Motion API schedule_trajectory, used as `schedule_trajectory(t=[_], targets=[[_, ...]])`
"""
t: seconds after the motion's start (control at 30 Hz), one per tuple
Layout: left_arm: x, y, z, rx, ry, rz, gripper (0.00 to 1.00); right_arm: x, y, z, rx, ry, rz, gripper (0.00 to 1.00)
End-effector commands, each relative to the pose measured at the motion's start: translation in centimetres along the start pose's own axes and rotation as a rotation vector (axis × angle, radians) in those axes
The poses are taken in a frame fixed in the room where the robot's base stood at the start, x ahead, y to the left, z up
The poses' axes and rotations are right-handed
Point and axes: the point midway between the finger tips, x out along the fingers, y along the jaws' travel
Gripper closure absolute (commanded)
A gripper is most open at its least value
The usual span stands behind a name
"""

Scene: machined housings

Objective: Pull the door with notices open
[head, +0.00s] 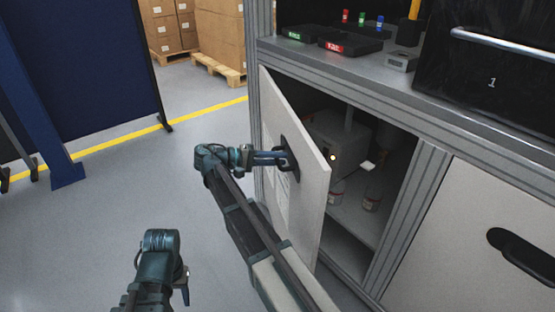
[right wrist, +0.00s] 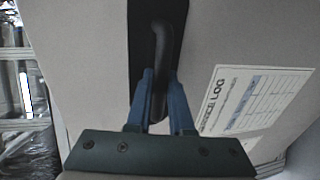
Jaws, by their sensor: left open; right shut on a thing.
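The door with notices (head: 305,187) is a pale hinged cabinet door, standing partly open, swung out from the cabinet's lower left bay. A dark handle (head: 289,152) is on its outer face. My right gripper (head: 284,159) is shut on that handle. In the right wrist view, the blue fingers (right wrist: 160,105) sit on both sides of the dark handle bar (right wrist: 163,60). A notice headed "LOG" (right wrist: 245,100) is on the door beside them. My left gripper (head: 163,262) is low at the left, away from the door; its fingers are hard to make out.
Inside the open bay are a grey box (head: 325,135) and jars (head: 371,200) on a shelf (head: 350,220). A closed neighbouring door (head: 460,240) is at right. The floor (head: 90,220) left of the door is clear. Boxes on pallets (head: 219,67) stand behind.

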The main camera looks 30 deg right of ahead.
Motion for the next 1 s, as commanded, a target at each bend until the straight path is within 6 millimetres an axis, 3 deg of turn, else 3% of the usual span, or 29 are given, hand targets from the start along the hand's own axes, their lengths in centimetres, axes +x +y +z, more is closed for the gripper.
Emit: schedule_trajectory(t=[0.23, 0.27, 0.4, 0.77, 1.0], targets=[[0.0, 0.0, 0.0, 0.0, 0.0, 0.0, 0.5, 0.0, 0.0, -0.1, 0.001, 0.003, 0.001, 1.0], [0.0, 0.0, 0.0, 0.0, 0.0, 0.0, 0.5, 0.0, 0.0, -0.1, 0.001, 0.003, 0.001, 0.75], [0.0, 0.0, 0.0, 0.0, 0.0, 0.0, 0.5, 0.0, 0.0, -0.1, 0.001, 0.002, 0.001, 0.51], [-0.2, 0.0, 0.0, 0.0, 0.0, 0.0, 0.5, -0.5, 0.1, -0.1, 0.0, 0.002, 0.0, 0.51], [-1.2, -0.1, 0.1, 0.0, 0.0, 0.002, 0.5, -4.7, 0.2, -0.2, 0.0, 0.004, 0.0, 0.51]])
